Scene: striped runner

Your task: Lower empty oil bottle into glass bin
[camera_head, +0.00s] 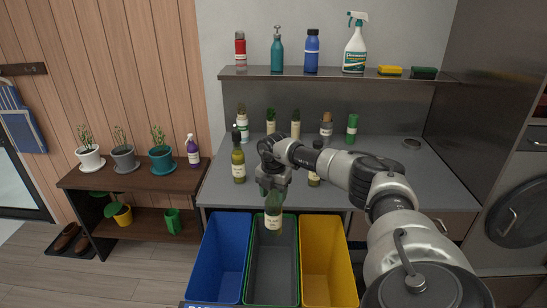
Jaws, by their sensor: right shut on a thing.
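My right gripper (273,186) is shut on a green glass bottle (273,223) with a pale label, near the bottle's top. The bottle hangs about upright over the back part of the middle bin (250,280), which is dark inside with a green rim. I see no contact between bottle and bin, but the exact height is hard to judge. No bin marking is readable enough to tell which is for glass. My left gripper is not in view.
A blue bin (213,265) and a yellow bin (327,262) flank the middle one closely. Behind stands a grey counter (400,165) with several bottles, including an olive-green one (238,167). A shelf (335,75) holds cleaning bottles. A plant bench (135,180) stands left.

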